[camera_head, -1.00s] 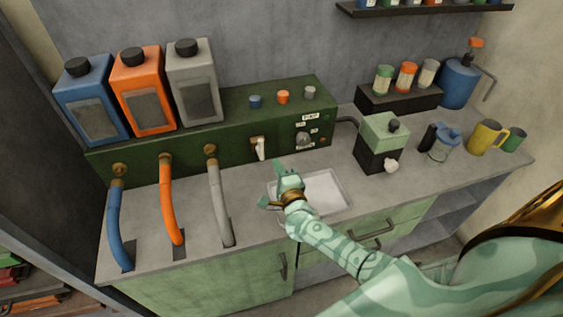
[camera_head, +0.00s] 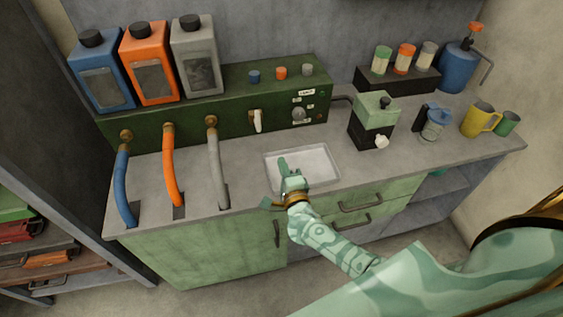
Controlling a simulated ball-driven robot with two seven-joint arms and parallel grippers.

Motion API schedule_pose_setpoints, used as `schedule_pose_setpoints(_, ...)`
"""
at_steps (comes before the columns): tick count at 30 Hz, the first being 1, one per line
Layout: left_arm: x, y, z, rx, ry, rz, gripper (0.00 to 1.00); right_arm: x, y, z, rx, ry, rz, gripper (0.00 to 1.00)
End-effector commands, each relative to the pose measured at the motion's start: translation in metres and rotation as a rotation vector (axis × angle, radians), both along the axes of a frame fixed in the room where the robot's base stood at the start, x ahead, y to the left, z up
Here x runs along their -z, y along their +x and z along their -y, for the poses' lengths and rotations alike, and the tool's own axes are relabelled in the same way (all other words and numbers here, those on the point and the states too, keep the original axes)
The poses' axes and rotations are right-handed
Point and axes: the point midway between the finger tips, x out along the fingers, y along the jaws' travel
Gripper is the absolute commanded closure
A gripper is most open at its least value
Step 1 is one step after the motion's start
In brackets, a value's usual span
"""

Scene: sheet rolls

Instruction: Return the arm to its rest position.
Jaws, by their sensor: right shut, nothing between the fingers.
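My right arm, pale green with darker patches, comes in from the lower right. Its gripper (camera_head: 284,181) is shut and empty, over the front left part of the white tray (camera_head: 322,163) set in the grey counter. A brass-coloured band circles the wrist just behind it. Part of the tray's near edge is hidden by the gripper and wrist. My left gripper is not in view.
A green dispenser box (camera_head: 223,143) with blue, orange and grey hoses stands behind and left of the tray. A grinder-like machine (camera_head: 373,120), a glass jug (camera_head: 434,124) and a yellow mug (camera_head: 480,119) stand to the right. Drawer handles (camera_head: 354,220) jut out below the counter.

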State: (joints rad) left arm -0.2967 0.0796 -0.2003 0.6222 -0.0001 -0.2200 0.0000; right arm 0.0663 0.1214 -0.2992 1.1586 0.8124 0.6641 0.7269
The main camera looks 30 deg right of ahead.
Motion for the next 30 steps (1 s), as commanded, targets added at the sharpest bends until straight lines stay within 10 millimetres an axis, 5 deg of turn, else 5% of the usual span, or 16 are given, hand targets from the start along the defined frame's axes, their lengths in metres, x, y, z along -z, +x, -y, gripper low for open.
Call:
schedule_pose_setpoints(7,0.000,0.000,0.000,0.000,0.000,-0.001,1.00,0.000,0.000,0.000,0.000,-0.009,-0.003,1.00)
schedule_pose_setpoints(10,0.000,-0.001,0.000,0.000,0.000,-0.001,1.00,0.008,0.001,-0.011,-0.061,-0.157,-0.057,1.00)
schedule_pose_setpoints(14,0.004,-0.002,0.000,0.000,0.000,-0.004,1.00,0.082,-0.024,-0.032,-0.298,-0.650,-0.287,1.00)
schedule_pose_setpoints(17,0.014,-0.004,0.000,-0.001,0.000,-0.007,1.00,0.160,-0.072,-0.037,-0.502,-0.961,-0.471,1.00)
schedule_pose_setpoints(21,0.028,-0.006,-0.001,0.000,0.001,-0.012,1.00,0.256,-0.162,-0.030,-0.800,-1.277,-0.690,1.00)
schedule_pose_setpoints(27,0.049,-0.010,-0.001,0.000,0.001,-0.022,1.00,0.354,-0.315,-0.008,-1.240,-1.533,-0.929,1.00)
schedule_pose_setpoints(30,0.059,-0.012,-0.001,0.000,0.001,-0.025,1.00,0.382,-0.386,0.002,-1.412,-1.568,-1.010,1.00)
